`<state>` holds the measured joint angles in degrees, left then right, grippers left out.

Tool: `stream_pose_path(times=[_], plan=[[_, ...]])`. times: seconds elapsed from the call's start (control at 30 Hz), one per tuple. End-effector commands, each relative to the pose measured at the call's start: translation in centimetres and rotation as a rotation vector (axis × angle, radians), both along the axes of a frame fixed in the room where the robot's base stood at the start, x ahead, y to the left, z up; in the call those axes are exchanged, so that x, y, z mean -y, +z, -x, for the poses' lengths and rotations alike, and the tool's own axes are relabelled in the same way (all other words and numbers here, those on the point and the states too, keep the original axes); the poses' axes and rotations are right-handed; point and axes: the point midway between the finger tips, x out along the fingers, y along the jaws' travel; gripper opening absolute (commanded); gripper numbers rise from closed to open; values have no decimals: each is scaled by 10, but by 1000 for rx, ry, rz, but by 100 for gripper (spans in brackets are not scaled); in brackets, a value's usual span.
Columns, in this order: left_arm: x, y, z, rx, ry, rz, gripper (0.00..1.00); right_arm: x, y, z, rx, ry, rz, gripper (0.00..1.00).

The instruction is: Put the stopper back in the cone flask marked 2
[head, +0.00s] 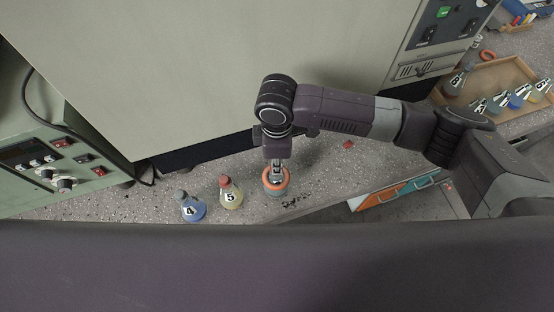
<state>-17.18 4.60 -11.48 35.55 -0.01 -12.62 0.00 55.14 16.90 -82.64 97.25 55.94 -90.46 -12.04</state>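My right gripper (277,174) comes in from the right and points down over a flask with an orange ring (265,184) around it. The fingers are at the top of this flask. The gripper hides its mouth and any number, so I cannot tell whether the fingers hold a stopper or are closed. A small red piece (348,145), perhaps a stopper, lies on the bench to the right. I cannot read a 2 anywhere. My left gripper is not in view.
A wooden tray (492,77) at the right holds several labelled flasks. An orange ring (487,56) lies near its far edge. Tall cabinets stand behind.

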Motion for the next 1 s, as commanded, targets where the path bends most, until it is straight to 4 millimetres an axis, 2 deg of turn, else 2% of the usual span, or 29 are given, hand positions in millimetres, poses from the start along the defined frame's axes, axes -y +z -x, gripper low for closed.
stream_pose_path(times=[0.93,0.97,1.0], plan=[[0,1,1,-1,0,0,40,0,-10,0,0,1,-1,6],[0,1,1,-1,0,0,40,0,-10,0,0,1,-1,20],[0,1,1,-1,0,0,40,0,-10,0,0,1,-1,24]])
